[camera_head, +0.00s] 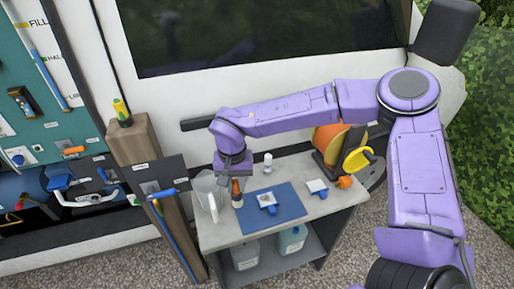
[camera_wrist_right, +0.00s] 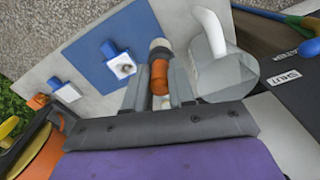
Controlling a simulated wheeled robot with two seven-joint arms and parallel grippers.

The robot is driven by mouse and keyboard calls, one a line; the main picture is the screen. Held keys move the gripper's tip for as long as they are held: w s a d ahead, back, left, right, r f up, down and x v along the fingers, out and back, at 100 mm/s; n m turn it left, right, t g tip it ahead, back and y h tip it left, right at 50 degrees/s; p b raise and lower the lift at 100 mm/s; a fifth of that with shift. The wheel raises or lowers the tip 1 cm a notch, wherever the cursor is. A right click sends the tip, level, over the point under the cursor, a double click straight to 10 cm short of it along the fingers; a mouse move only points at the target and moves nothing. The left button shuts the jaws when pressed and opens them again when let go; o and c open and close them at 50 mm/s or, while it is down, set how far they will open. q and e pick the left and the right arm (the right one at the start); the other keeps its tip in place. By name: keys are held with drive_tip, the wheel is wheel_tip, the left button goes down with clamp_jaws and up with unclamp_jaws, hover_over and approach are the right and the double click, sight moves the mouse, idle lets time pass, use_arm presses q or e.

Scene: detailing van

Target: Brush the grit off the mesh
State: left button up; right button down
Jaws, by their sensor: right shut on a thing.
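My right gripper (camera_head: 235,172) points down over the left part of the grey table and is shut on a brush with an orange handle (camera_head: 237,188). In the right wrist view the orange handle (camera_wrist_right: 158,76) sits between the fingers (camera_wrist_right: 158,92), with its pale and dark end pointing away. A blue piece with a white square face, apparently the mesh (camera_head: 267,200), lies on the blue mat (camera_head: 291,204); it also shows in the right wrist view (camera_wrist_right: 122,66). A greyish patch on its face may be grit. The brush is beside it, apart. My left gripper is not in view.
A clear jug (camera_head: 203,186) with a white handle stands close left of the brush. A small white bottle (camera_head: 268,162) stands behind the mat. Another white square piece (camera_head: 318,187) and an orange reel (camera_head: 328,140) are at right.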

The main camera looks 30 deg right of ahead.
use_arm(q)
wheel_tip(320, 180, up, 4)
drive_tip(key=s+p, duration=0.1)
drive_tip(key=p, duration=0.3)
use_arm(e)
drive_tip(key=w+d+r+m, duration=0.1)
drive_tip(key=d+m, duration=0.5)
drive_tip(key=m, duration=1)
drive_tip(key=w+d+r+m, duration=0.1)
drive_tip(key=d+m, duration=0.4)
drive_tip(key=m, duration=1.2)
use_arm(q)
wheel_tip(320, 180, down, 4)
drive_tip(key=b, duration=0.4)
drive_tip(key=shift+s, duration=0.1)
use_arm(e)
wheel_tip(320, 180, down, 5)
drive_tip(key=shift+f, duration=0.1)
use_arm(q)
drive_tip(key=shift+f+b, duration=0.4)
drive_tip(key=shift+b, duration=0.3)
use_arm(e)
drive_tip(key=shift+f, duration=0.55)
drive_tip(key=shift+s+r, duration=0.1)
